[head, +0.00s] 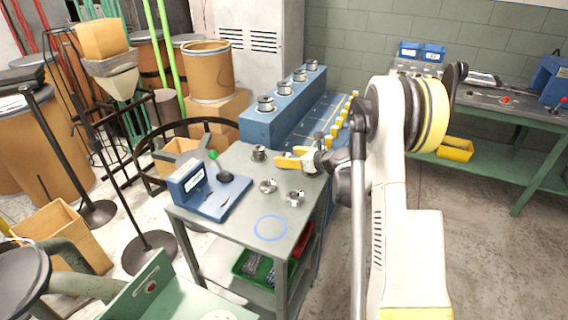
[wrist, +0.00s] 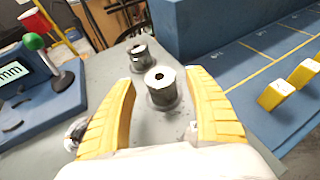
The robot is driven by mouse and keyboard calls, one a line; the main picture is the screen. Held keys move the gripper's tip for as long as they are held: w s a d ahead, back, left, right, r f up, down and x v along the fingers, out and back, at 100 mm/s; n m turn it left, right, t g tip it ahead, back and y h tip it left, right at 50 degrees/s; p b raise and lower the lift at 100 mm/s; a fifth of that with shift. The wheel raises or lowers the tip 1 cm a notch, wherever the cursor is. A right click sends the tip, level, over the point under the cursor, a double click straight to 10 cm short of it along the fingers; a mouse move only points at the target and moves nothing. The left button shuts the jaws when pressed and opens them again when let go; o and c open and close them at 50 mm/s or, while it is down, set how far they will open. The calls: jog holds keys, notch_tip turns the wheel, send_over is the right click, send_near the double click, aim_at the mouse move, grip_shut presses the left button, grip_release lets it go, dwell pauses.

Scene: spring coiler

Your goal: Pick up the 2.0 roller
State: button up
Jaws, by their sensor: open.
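Several small metal rollers stand on the grey table (head: 235,240), with no readable size marks, so I cannot tell which is the 2.0 roller. In the wrist view, a steel roller (wrist: 161,86) with a dark centre hole stands upright between my gripper's yellow fingers, clear of both. A second upright roller (wrist: 142,56) is just beyond it; a roller also shows in the head view (head: 259,152). Two silver rollers sit nearer the front, one left (head: 268,187) and one right (head: 295,198). My gripper (head: 280,157) is open and empty, low over the table's back right.
A blue gauge (wrist: 20,75) with a green-knobbed lever and an "mm" display stands at the left; it also shows in the head view (head: 208,190). A long blue block (wrist: 215,28) rises behind the rollers. A blue ring mark (head: 271,228) lies on the clear front tabletop.

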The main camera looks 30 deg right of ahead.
jog(key=x, duration=0.2)
jog(key=shift+w+f, duration=0.25)
jog(key=shift+w, duration=0.05)
jog(key=shift+r, duration=0.1)
grip_shut()
jog(key=shift+r, duration=0.1)
